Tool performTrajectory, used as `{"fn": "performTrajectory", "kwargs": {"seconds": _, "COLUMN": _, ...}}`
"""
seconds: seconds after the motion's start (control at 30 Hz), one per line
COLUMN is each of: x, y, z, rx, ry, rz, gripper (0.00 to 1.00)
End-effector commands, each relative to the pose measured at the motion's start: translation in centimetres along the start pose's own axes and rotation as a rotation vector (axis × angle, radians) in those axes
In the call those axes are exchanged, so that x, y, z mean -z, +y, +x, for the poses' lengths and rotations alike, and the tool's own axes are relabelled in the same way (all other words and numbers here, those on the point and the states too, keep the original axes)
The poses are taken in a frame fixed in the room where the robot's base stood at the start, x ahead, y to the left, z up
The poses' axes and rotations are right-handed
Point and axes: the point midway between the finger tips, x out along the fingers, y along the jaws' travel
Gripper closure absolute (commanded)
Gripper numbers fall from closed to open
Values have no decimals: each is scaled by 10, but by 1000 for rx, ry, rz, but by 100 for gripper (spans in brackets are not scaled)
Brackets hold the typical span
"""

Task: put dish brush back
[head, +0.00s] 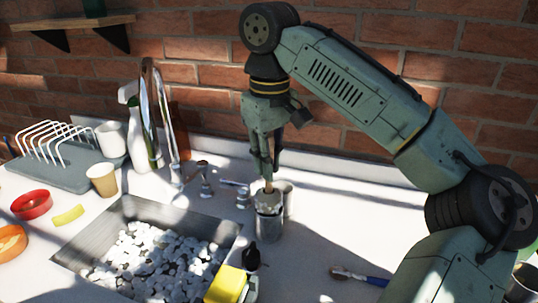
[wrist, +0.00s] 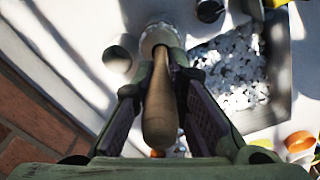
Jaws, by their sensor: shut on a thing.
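My gripper (head: 264,168) points down and is shut on the wooden handle (wrist: 160,100) of the dish brush. The handle stands upright between the two fingers. In the head view, the pale head of the brush (head: 268,202) is at the mouth of a grey metal holder (head: 270,228). In the wrist view, the brush head lies beyond the handle at a pale round rim (wrist: 160,36). How deep the head sits in the holder, and whether it touches it, I cannot tell.
The sink (head: 100,225), full of white pieces, is to the left. A dark bottle (head: 252,258) and yellow sponge (head: 226,285) are in front. A blue-handled tool (head: 360,275) lies right. The counter's right side is mostly clear.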

Motion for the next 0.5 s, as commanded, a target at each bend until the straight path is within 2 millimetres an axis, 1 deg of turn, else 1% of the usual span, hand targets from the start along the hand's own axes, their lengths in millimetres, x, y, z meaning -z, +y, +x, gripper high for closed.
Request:
{"fn": "performTrajectory", "kwargs": {"seconds": 0.17, "x": 0, "y": 0, "z": 12, "rx": 0, "ry": 0, "rz": 2, "gripper": 100}}
{"fn": "performTrajectory", "kwargs": {"seconds": 0.4, "x": -1, "y": 0, "z": 39, "rx": -1, "ry": 0, "rz": 2, "gripper": 100}}
{"fn": "performTrajectory", "kwargs": {"seconds": 0.5, "x": -1, "y": -1, "z": 47, "rx": -1, "ry": 1, "rz": 3, "gripper": 100}}
